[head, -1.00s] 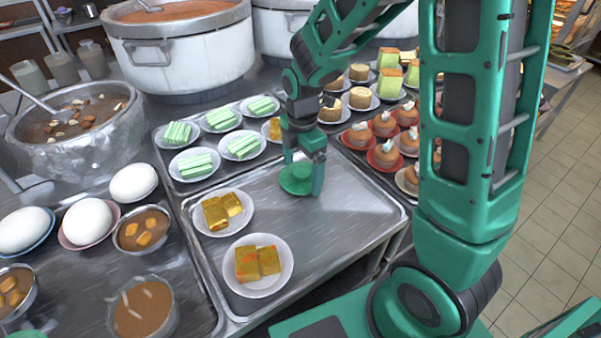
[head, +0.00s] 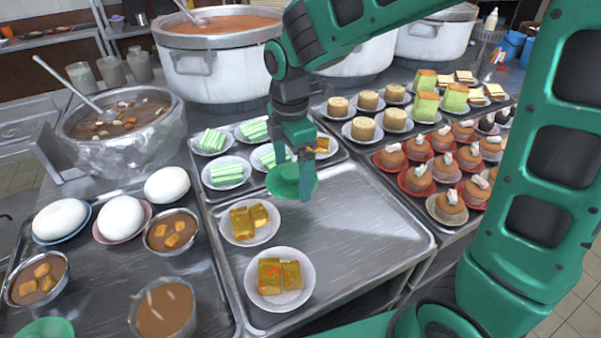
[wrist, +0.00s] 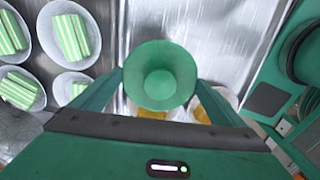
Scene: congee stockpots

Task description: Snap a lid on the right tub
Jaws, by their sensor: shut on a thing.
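My gripper (head: 294,187) is shut on a green round lid (head: 292,181), a shallow dish-like piece with a flared rim. In the wrist view the lid (wrist: 160,76) sits between the two fingers, its hollow face towards the camera. In the head view it is held above the back part of a metal tray (head: 370,225), apart from the tray surface as far as I can tell. A second green round piece (head: 45,328) is cut off at the bottom left of the head view; I cannot tell whether it is a tub or a lid. No right tub is clearly visible.
Plates of yellow cakes (head: 280,280) stand on the tray's left side; its right side is bare. Green striped cakes (head: 227,172) lie behind. Orange cakes (head: 448,168) stand at the right. White buns (head: 120,216), bowls (head: 165,308) and a large stockpot (head: 195,75) stand around.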

